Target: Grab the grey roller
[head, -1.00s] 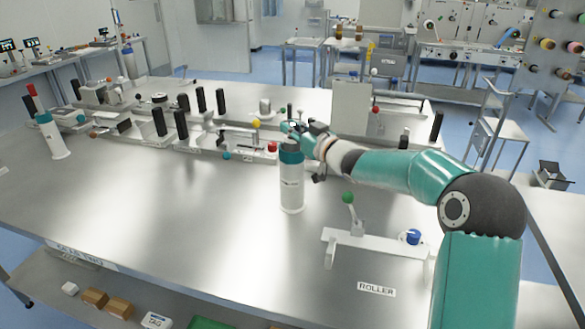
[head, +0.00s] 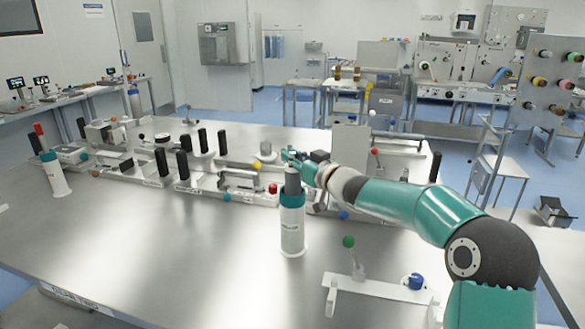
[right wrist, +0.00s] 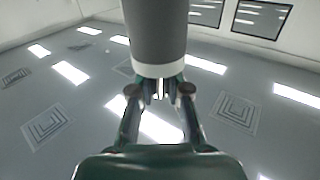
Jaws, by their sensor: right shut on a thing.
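The grey roller (head: 292,182) stands upright over a white canister with a teal collar (head: 292,228), its lower end hidden by the collar. My right gripper (head: 298,160) is at the roller's top end, shut on it. In the right wrist view the roller (right wrist: 156,30) is a large grey cylinder with a pale end ring, and the gripper's fingers (right wrist: 160,92) close on a thin part at that end. My left gripper is not in view.
A white bracket (head: 380,287) with a green-knobbed lever (head: 349,242) and a blue knob (head: 414,281) is at front right. The white converter frame (head: 235,196) with black posts and coloured knobs runs behind the canister. The table's front left (head: 150,240) is clear.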

